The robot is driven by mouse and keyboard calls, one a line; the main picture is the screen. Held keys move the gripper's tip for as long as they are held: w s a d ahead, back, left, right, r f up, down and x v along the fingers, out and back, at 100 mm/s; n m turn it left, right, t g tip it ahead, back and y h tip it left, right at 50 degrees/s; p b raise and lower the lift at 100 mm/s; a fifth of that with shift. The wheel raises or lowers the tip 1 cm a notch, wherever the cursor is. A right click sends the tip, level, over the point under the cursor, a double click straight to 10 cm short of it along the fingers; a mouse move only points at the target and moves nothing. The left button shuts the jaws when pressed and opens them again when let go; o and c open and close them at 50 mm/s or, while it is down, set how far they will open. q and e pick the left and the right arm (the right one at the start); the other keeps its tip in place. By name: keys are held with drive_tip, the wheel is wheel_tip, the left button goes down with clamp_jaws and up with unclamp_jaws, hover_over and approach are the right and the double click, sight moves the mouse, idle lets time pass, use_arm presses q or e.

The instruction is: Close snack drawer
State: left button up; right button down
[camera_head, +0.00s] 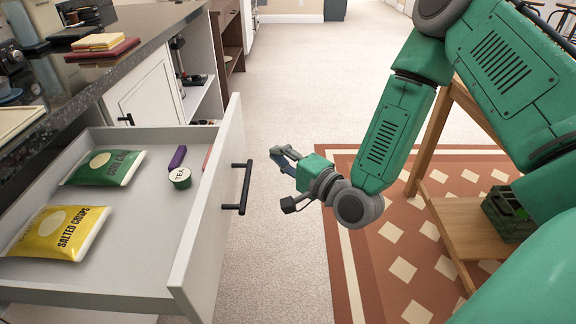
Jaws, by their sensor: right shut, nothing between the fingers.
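The snack drawer (215,200) is a white drawer at the left, pulled well out from under a dark stone counter, with a black bar handle (237,187) on its front. A reddish item (207,157) lies by the drawer front. My right gripper (283,160) is shut and empty, to the right of the handle and apart from it. My left gripper is out of view.
The counter (75,75) holds books (102,50) and crockery. Beyond the drawer are a white cabinet door (145,95) and open shelves. A wooden shelf unit (470,225) with a green crate (508,212) stands at the right on a patterned rug (350,245). Open floor lies ahead.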

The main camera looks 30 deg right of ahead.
sight(239, 142)
drive_tip(key=w+a, duration=0.1)
drive_tip(key=w+a+b, duration=0.1)
drive_tip(key=w, duration=0.1)
drive_tip(key=w+a, duration=0.1)
drive_tip(key=w, duration=0.1)
drive_tip(key=shift+w+a, duration=0.2)
drive_tip(key=shift+a, duration=0.1)
drive_tip(key=shift+w+a, duration=0.2)
drive_tip(key=shift+w+b, duration=0.2)
drive_tip(key=shift+b, duration=0.1)
drive_tip(key=shift+a, duration=0.25)
